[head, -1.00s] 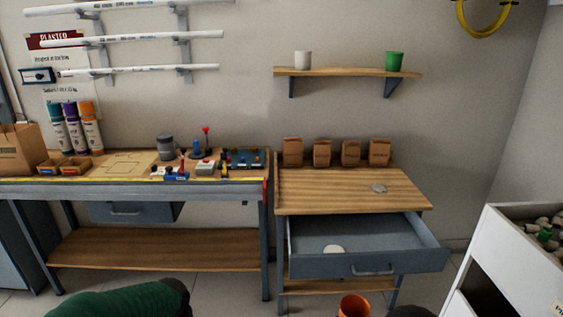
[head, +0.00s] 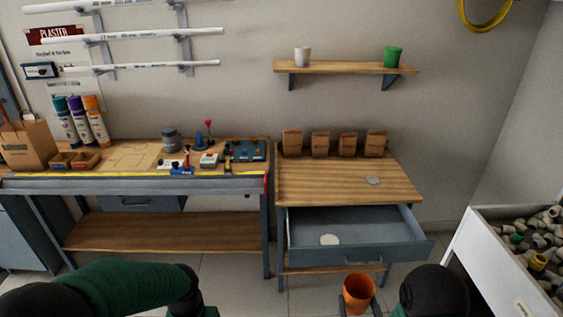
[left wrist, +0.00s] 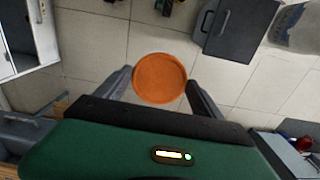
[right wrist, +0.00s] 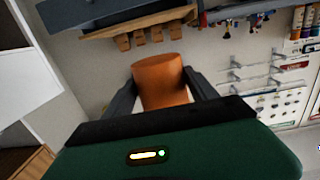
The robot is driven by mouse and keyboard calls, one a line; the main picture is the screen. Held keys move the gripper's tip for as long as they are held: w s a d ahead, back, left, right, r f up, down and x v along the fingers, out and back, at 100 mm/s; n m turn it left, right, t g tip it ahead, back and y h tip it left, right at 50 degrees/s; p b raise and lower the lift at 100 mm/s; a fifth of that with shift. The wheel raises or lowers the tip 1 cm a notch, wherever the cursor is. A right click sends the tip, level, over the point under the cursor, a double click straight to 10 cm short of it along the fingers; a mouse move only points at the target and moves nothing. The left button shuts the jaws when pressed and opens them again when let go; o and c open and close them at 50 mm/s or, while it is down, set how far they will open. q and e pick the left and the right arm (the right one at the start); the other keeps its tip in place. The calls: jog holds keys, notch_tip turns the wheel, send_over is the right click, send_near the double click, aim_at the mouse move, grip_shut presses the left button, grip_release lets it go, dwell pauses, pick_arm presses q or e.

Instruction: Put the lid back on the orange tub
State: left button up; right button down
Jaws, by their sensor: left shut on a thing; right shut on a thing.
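The orange tub (head: 358,293) shows at the bottom of the head view, its open top facing up and its inside visible. My right gripper (right wrist: 160,78) is shut on the tub, with one finger on each side of it in the right wrist view. My left gripper (left wrist: 159,82) is shut on a round orange disc, which looks like the lid (left wrist: 160,77), held between its fingers above the floor in the left wrist view. In the head view my left forearm shows at the bottom left; its fingers and the lid are out of that view.
An open drawer (head: 400,254) with a pale round thing (head: 329,240) in it juts out under the wooden bench top (head: 330,190). A workbench with tools (head: 100,182) stands left of it. A white bin of fittings (head: 490,250) is at the right.

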pick_arm(q)
jog(key=shift+f, duration=0.15)
pick_arm(e)
jog(key=shift+f, duration=0.1)
jog(key=s+a+f+n+g+y, duration=0.2)
jog(key=s+a+f+n+y, duration=0.1)
jog(key=a, duration=0.4)
jog(key=s+a+f+n+g+y, duration=0.2)
jog(key=a+f+n+y, duration=0.3)
jog(key=a+y, duration=0.3)
jog(key=shift+s+a, duration=0.25)
jog(key=shift+s, duration=0.3)
pick_arm(q)
jog(key=w+d+r+m, duration=0.1)
jog(key=d+r, duration=0.4)
jog(key=d, duration=0.6)
jog(key=w+d+r+m, duration=0.2)
jog(key=d+r+m, duration=0.2)
jog(key=d, duration=0.7)
jog(key=shift+d+r+m, duration=0.25)
jog(key=shift+r+m, duration=0.05)
jog(key=shift+r, duration=0.1)
jog(key=shift+w+f, duration=0.1)
